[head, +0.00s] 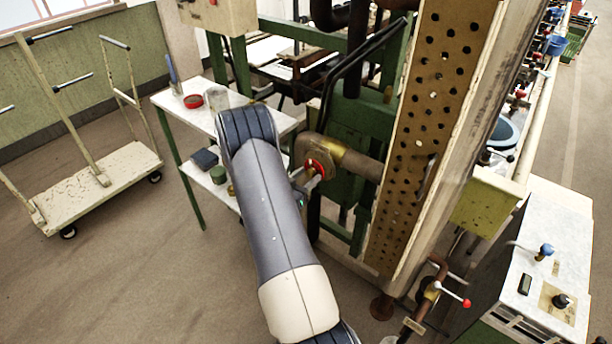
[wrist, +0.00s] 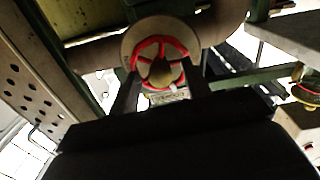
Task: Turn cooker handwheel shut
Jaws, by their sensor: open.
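The cooker handwheel, with a red spoked rim, shows in the head view (head: 316,166) on a brass-coloured valve body on a pipe beside the perforated panel. In the wrist view the handwheel (wrist: 160,67) faces me near the top centre. My gripper (wrist: 162,80) is open, with one dark finger at the lower left of the wheel and one at its lower right. Whether the fingers touch the rim cannot be told. In the head view my gripper (head: 305,181) is at the wheel, partly hidden behind my arm. A small tag hangs below the wheel.
The perforated panel (head: 435,130) stands close right of the valve. A white-topped table (head: 222,117) with a red tin (head: 194,101) stands left behind my arm. A pipe with a red-knobbed lever (head: 450,295) is at lower right. A trolley (head: 100,180) stands far left, with clear floor before it.

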